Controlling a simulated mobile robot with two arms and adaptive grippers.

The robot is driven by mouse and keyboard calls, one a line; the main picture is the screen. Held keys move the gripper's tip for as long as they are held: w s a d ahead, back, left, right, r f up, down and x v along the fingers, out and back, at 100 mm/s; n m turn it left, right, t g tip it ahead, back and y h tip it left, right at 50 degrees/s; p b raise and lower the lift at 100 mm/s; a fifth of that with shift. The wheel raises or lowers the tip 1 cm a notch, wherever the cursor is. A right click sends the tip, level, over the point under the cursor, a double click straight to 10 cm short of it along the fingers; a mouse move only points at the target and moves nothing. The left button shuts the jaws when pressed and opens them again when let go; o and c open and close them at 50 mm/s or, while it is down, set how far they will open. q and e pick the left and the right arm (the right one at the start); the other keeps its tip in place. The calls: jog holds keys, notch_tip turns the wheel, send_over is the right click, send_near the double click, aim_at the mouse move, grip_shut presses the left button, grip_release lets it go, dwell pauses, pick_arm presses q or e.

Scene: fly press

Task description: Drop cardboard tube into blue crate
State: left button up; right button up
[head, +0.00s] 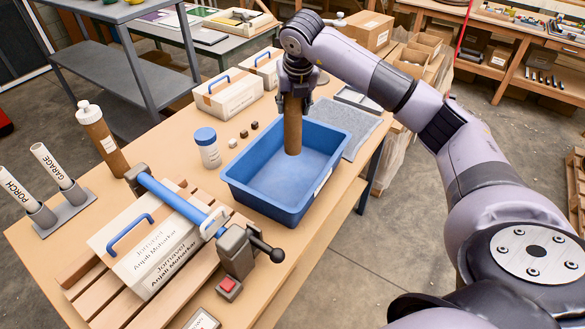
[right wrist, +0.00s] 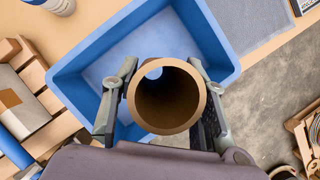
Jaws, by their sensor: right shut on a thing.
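The cardboard tube (head: 293,125) is brown and hangs upright from my right gripper (head: 297,92), which is shut around its upper part. In the head view the tube's lower end is over the inside of the blue crate (head: 238,194). In the right wrist view the tube (right wrist: 166,96) shows end-on between the two fingers, with the blue crate (right wrist: 84,98) behind it. No other thing shows inside the crate. I cannot tell whether the tube's lower end touches the crate floor. My left gripper does not show.
A blue-lidded jar (head: 207,150) and small cubes (head: 244,134) stand left of the crate. A blue-barred press (head: 180,200) and a labelled white box (head: 145,245) are in front left. A grey mat (head: 362,135) lies to the right. White boxes (head: 228,97) stand behind.

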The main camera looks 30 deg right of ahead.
notch_tip(320, 180, down, 4)
jog(key=shift+w+f+b, duration=0.15)
jog(key=shift+b, duration=0.75)
jog(key=o, duration=1.3)
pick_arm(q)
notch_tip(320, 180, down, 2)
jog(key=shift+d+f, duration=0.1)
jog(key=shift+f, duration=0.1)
pick_arm(e)
jog(key=shift+o, duration=0.2)
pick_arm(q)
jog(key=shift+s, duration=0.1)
pick_arm(e)
jog(key=v, duration=1.2)
jog(key=shift+f, duration=0.1)
